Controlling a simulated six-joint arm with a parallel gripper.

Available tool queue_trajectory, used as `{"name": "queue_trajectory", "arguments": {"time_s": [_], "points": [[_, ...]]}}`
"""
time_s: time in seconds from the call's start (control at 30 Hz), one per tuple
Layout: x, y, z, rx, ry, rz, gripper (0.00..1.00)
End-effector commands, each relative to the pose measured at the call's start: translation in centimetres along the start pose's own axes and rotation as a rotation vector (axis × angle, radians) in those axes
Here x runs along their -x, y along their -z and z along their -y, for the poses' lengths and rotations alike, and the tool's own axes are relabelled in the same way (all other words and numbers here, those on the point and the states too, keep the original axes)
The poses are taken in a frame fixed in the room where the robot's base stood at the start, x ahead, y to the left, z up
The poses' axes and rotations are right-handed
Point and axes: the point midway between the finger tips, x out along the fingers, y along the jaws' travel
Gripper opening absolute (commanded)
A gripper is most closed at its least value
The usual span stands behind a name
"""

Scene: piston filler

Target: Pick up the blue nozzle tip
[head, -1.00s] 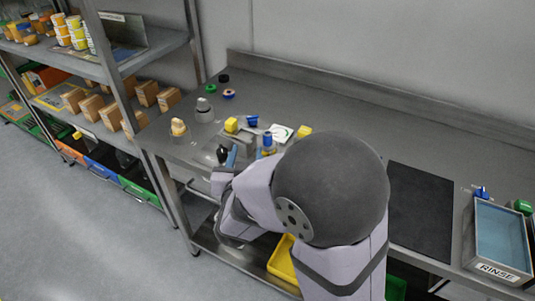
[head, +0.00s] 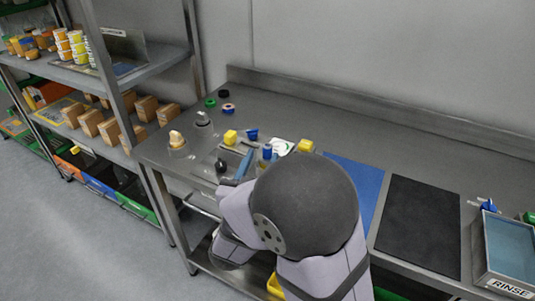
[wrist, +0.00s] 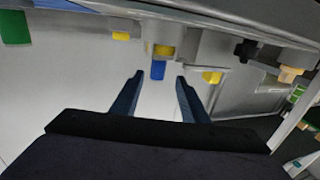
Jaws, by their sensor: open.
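A small upright blue piece (head: 267,152) stands on the bench just beyond my arm in the head view; it appears to be the nozzle tip, though a second blue piece (head: 252,134) lies a little behind it. In the wrist view, a blue piece (wrist: 158,70) shows in line with the gap between my fingers, below a yellow part (wrist: 165,50). My gripper (wrist: 159,78) is open and empty. The blue piece looks to be ahead of the fingertips; contact cannot be judged. In the head view one blue finger (head: 245,164) shows; my arm hides the rest.
A dark mat (head: 418,222) and a RINSE tray (head: 512,250) are to the right. The back of the bench is clear.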

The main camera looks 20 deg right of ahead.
Motion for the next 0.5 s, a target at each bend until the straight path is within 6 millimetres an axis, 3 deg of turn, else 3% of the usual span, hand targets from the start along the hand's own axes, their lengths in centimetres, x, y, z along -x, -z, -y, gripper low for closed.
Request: {"name": "queue_trajectory", "arguments": {"time_s": [0.5], "points": [[-4.9,0.2,-0.6,0.000,-0.002,0.000,0.41]]}}
